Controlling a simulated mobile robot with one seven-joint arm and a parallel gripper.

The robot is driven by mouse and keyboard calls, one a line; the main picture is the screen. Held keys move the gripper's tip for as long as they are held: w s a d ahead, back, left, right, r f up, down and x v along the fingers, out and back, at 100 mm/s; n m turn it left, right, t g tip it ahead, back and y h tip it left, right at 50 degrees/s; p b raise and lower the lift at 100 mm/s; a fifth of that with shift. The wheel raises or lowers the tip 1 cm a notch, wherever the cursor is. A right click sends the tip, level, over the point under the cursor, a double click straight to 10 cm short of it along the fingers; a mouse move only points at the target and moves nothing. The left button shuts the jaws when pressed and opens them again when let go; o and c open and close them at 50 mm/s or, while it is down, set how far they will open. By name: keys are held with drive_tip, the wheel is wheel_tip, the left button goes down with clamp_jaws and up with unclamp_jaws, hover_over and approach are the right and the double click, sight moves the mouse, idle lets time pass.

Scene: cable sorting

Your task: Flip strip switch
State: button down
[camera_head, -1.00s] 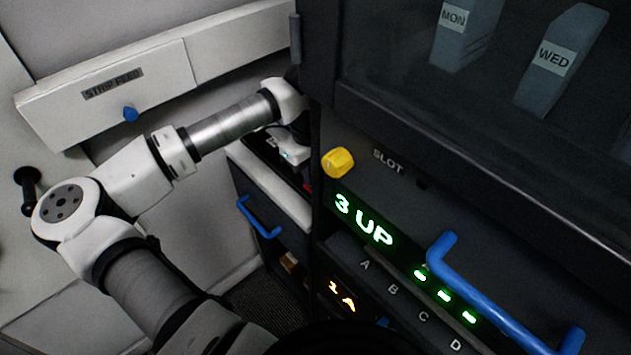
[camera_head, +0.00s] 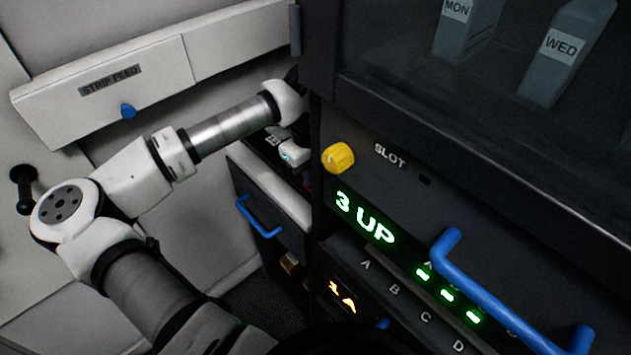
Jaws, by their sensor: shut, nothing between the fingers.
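My arm reaches from the lower left to the dark recess left of the tall cabinet. Its white wrist end, with a small teal light, is at the recess beside the cabinet's edge. My gripper's fingers are hidden there, behind the wrist and cabinet edge. No strip switch can be made out clearly. A small dark red patch shows below the wrist, too small to identify. A white wall box (camera_head: 60,110) labelled STRIP FEED has a blue knob (camera_head: 128,111) on its lower edge, apart from my arm.
The dark cabinet has a yellow knob (camera_head: 338,158), a green 3 UP display (camera_head: 365,220) and a blue handle (camera_head: 500,295). Grey blocks marked MON (camera_head: 462,30) and WED (camera_head: 560,60) stand behind its glass. A drawer with a blue handle (camera_head: 258,216) is below my forearm.

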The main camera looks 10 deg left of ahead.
drive_tip(key=shift+f+b, duration=0.35)
drive_tip(key=shift+f, duration=0.05)
drive_tip(key=shift+r, duration=0.1)
drive_tip(key=shift+r+p, duration=1.3)
drive_tip(key=shift+r, duration=2.2)
